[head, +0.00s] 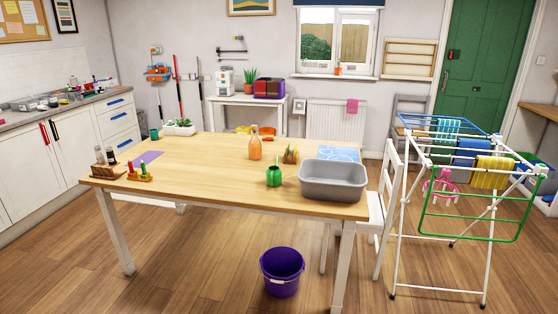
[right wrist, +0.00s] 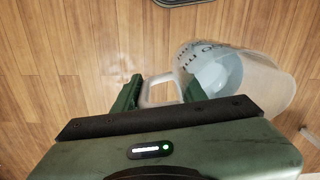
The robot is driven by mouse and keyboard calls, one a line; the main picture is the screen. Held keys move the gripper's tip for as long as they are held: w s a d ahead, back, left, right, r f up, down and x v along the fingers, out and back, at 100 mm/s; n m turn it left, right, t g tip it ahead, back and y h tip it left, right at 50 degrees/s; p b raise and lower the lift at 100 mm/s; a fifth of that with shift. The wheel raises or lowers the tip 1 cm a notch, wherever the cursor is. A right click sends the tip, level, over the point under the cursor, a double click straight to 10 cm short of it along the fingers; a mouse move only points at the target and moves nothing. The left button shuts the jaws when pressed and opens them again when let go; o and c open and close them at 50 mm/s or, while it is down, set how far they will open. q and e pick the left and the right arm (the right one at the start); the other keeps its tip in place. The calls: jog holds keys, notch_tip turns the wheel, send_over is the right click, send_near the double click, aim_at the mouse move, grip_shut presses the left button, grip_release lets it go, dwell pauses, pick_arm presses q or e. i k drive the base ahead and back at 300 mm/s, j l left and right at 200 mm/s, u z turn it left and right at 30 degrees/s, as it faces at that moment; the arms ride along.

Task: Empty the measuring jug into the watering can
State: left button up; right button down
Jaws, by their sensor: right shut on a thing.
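The measuring jug (right wrist: 262,78) is in the right wrist view, a clear vessel with dark marks on its side and pale blue contents. My right gripper (right wrist: 158,92) is shut on the jug's pale handle, with a green finger on either side. The jug is over the wooden floor; its exact tilt is hard to judge. I cannot make out a watering can for certain in either view. A small round green vessel (head: 274,176) stands on the table, but I cannot tell what it is. Neither gripper shows in the head view.
The wooden table (head: 215,180) carries a grey basin (head: 334,182), an orange bottle (head: 255,147) and small racks. A purple bucket (head: 282,273) stands on the floor below its front edge. A white chair (head: 384,213) and drying rack (head: 458,225) stand right. The front left floor is clear.

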aim_at(275, 172)
jog(key=i, duration=1.65)
